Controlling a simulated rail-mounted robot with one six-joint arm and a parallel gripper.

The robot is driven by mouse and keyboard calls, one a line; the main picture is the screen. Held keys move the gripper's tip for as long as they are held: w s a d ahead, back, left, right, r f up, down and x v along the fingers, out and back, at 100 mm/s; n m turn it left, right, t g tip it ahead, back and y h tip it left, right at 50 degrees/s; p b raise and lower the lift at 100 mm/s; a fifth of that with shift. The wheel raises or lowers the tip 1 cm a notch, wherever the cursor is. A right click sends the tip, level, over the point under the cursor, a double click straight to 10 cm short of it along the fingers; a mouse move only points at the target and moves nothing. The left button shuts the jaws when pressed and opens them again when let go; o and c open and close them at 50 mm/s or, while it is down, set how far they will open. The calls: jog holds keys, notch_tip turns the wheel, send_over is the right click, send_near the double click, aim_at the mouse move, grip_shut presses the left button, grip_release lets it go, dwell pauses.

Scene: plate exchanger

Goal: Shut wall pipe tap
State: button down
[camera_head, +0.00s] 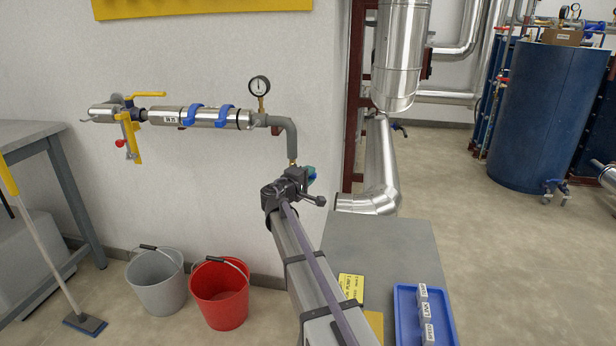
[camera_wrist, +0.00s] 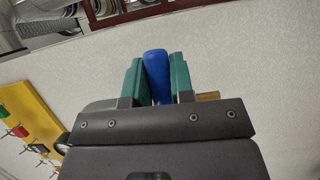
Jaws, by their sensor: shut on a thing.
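The wall pipe (camera_head: 205,117) runs level along the wall, then bends down through a grey elbow (camera_head: 288,135). A brass fitting shows at the elbow's lower end, just above my gripper. My gripper (camera_head: 310,176) is at this lower end and hides most of what is there. In the wrist view my gripper (camera_wrist: 158,80) has its two green fingers shut on a blue handle (camera_wrist: 157,70), one on each side. It seems to be the handle of the tap below the elbow; the tap's body is hidden. Another valve with a yellow lever (camera_head: 128,97) is at the pipe's left end.
A pressure gauge (camera_head: 260,87) stands on the pipe. A grey bucket (camera_head: 157,285) and a red bucket (camera_head: 219,297) stand below. A grey cabinet top (camera_head: 372,240) with a blue tray (camera_head: 408,325) is at the lower right. A silver clad pipe (camera_head: 381,160) stands right of my gripper.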

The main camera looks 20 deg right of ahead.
jog(key=shift+r, duration=0.15)
jog(key=c, duration=1)
grip_release()
jog(key=v, duration=1)
jog(key=shift+s+a, duration=0.2)
jog(key=shift+a, duration=0.1)
